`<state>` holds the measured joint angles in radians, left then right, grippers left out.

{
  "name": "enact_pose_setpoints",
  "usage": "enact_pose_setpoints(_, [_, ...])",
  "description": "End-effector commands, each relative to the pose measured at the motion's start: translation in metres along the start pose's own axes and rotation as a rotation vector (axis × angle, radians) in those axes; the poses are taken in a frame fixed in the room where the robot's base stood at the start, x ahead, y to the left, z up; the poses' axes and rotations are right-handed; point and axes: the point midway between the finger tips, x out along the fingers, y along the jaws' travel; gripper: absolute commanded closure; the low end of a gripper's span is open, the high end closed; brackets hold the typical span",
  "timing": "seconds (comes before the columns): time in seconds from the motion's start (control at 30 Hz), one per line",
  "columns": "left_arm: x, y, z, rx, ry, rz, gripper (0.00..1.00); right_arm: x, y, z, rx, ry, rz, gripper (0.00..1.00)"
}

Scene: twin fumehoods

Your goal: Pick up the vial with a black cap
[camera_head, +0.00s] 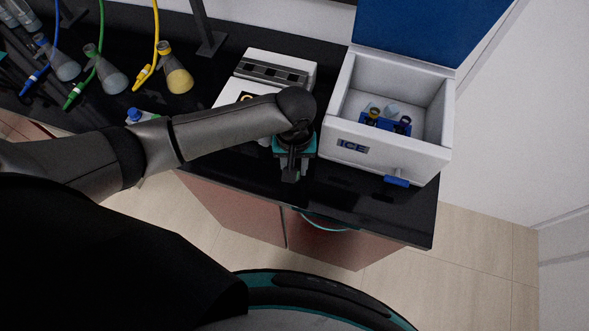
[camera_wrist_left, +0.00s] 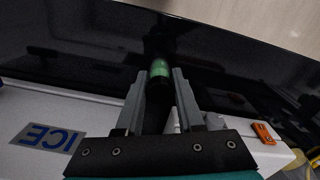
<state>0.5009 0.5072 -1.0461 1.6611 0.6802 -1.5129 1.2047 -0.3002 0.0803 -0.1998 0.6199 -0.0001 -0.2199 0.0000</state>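In the head view my left gripper (camera_head: 290,172) points down at the counter, left of the ice box. The left wrist view shows its two fingers (camera_wrist_left: 159,80) spread apart on either side of a small vial with a green body (camera_wrist_left: 160,70). A dark part between the fingers may be its cap, but shade hides this. I cannot tell whether the fingers touch the vial. The arm and gripper hide the vial in the head view. My right gripper is not in view.
A white ice box (camera_head: 345,150) with its blue lid (camera_head: 405,30) raised holds a blue rack (camera_head: 385,122) with several small vials. A white device (camera_head: 300,62) stands behind my arm. Several flasks with coloured tubes (camera_head: 177,78) stand at the left. The counter's front edge is close.

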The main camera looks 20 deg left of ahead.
Motion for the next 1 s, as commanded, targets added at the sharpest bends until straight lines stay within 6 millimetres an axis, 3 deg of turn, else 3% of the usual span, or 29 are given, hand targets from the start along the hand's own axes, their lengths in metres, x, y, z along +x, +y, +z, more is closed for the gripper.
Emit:
enact_pose_setpoints(0.03, [0.000, 0.000, 0.000, 0.000, 0.000, 0.000, 0.70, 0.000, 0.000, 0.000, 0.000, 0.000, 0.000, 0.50])
enact_pose_setpoints(0.3, [0.000, 0.000, 0.000, 0.000, 0.000, 0.000, 1.00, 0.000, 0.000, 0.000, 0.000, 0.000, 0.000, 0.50])
enact_pose_setpoints(0.77, [-0.002, 0.000, 0.000, 0.000, 0.001, 0.001, 1.00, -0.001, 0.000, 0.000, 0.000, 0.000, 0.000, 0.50])
enact_pose_setpoints(1.0, [-0.026, 0.001, -0.001, 0.001, 0.003, 0.003, 1.00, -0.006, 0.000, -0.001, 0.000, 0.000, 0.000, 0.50])
